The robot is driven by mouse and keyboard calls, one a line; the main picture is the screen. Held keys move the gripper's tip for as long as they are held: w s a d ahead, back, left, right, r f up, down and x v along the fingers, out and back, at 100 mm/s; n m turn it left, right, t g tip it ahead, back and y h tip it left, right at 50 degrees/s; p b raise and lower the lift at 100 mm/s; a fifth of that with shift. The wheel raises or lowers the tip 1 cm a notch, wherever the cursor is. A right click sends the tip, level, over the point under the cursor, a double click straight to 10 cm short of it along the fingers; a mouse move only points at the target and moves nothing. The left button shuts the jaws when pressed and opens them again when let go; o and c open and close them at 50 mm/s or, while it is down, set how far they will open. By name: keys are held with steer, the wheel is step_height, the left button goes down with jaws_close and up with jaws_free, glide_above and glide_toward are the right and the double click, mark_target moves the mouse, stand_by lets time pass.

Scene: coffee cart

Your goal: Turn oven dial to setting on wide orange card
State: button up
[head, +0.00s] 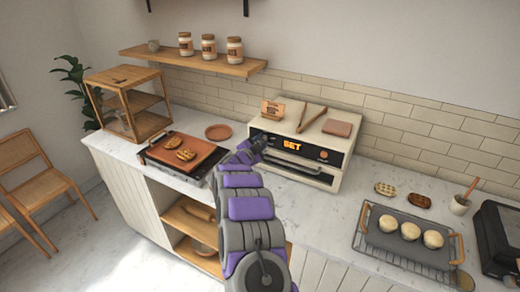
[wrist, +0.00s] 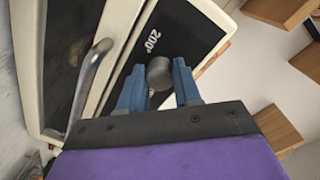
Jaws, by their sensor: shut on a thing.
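The cream oven (head: 318,174) stands on the counter against the tiled wall. Its black front panel shows glowing orange letters, "SET" (head: 292,144). My gripper (head: 258,143) is at the left end of this panel. In the wrist view, the blue fingers of my gripper (wrist: 165,72) are shut on a round grey dial (wrist: 158,72). In the head view my gripper hides this dial. A small orange-brown card (head: 273,109) stands on the oven's top left; its writing is too small to read.
A griddle (head: 181,153) is left of my arm. A rack with a tray of buns (head: 392,244) is at right. A shelf with jars (head: 190,59) hangs above.

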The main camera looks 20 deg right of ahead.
steer(key=m+b, duration=0.6)
steer(key=shift+a+f+b, duration=0.1)
steer(key=shift+f+b, duration=0.1)
steer(key=shift+b, duration=0.1)
steer(key=shift+r+m+t+b, duration=0.1)
steer(key=shift+m+t+b, duration=0.3)
steer(key=shift+m, duration=2)
steer(key=o, duration=1)
steer(key=shift+c, duration=0.2)
steer(key=shift+o, duration=0.4)
steer(key=shift+r, duration=0.1)
steer(key=p+v, duration=0.2)
steer(key=v, duration=1.5)
steer(key=shift+r+p, duration=0.2)
steer(key=shift+p, duration=0.15)
